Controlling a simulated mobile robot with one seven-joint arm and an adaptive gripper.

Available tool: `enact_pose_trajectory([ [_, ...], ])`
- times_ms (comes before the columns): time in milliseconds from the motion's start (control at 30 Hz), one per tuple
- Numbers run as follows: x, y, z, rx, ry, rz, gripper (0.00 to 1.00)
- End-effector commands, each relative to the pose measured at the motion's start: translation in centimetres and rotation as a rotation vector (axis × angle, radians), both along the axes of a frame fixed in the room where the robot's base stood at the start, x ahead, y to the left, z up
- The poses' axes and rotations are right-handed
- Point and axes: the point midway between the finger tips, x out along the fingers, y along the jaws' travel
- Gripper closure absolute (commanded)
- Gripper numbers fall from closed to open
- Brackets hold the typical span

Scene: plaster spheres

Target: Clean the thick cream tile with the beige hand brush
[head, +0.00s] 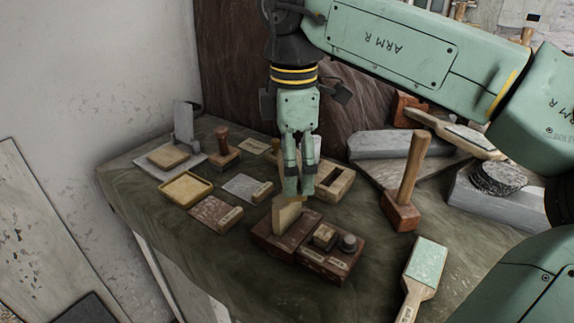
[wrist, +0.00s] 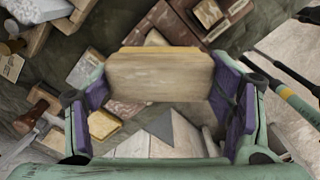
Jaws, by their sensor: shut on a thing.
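My gripper (head: 300,190) is shut on a pale beige wooden block, which I take for the beige hand brush (head: 286,216). In the wrist view the brush (wrist: 160,76) spans between the purple finger pads, with a tan strip along its far edge. It hangs over the left part of a red-brown box; I cannot tell whether it touches it. A thick cream tile (head: 168,156) lies flat on a pale board at the back left, well away from my gripper. A second cream-yellow piece with a rim (head: 186,189) lies in front of it.
The red-brown box (head: 328,262) holds small blocks. A wooden mallet (head: 405,185) stands to its right. A reddish tile (head: 215,213), a grey tile (head: 241,187) and a wooden stamp (head: 222,150) lie left. The table's left front margin (head: 180,232) is bare.

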Motion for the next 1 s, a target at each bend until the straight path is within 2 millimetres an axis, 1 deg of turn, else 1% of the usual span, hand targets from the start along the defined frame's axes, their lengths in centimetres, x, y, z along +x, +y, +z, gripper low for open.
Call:
enact_pose_trajectory([
  [467,0.0,0.0,-0.1,0.0,0.0,0.0,0.48],
  [1000,0.0,0.0,-1.2,-0.001,0.0,0.0,0.48],
])
